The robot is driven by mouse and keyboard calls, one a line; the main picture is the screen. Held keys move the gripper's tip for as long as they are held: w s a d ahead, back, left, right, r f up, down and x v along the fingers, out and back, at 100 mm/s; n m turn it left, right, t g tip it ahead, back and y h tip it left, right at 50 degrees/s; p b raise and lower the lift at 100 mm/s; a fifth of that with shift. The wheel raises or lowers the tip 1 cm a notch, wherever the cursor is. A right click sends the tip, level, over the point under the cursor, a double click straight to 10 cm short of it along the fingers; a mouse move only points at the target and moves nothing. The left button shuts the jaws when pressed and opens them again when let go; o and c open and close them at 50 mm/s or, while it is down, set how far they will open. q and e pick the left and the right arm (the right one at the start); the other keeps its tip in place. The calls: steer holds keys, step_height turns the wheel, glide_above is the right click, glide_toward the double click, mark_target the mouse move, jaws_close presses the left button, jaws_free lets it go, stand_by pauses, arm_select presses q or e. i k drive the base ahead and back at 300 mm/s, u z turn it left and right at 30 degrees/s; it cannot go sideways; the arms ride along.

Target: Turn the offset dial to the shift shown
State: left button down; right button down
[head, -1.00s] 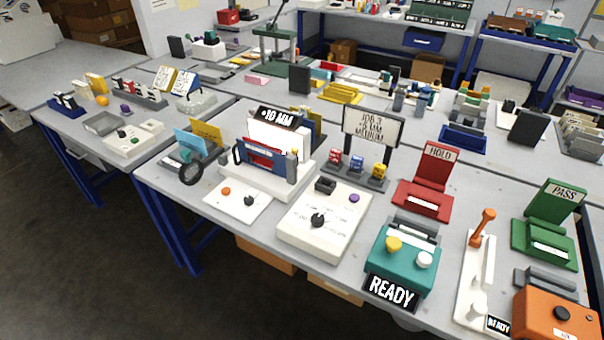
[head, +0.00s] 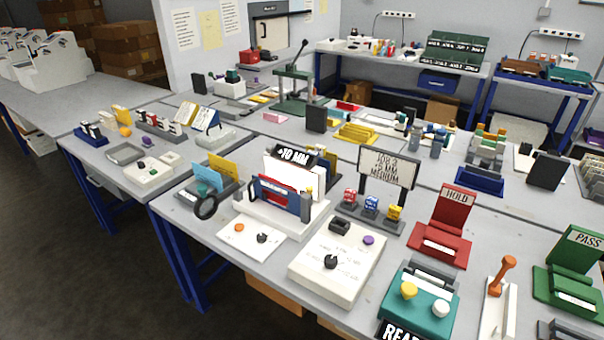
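A white control box (head: 338,268) stands near the table's front edge with a black dial (head: 330,262), a purple button (head: 369,240) and a dark block on top. Its printed marks are too small to read. Behind is the plotter (head: 284,199), with a white sheet, blue and red parts and a black sign (head: 294,155) that appears to read "+10 MM". A job sign (head: 388,165) reads "JOB 3", a blurred "MM" line and "MEDIUM". Neither gripper is in view.
A teal box (head: 420,303) with yellow and white knobs has a partly cut-off black sign. A red HOLD stand (head: 443,228) and green PASS stand (head: 575,270) are at the right. Open floor lies at lower left.

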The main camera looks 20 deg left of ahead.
mark_target(330, 262)
steer(key=u, duration=1.8)
steer(key=i, duration=0.95)
steer(key=z, duration=1.9)
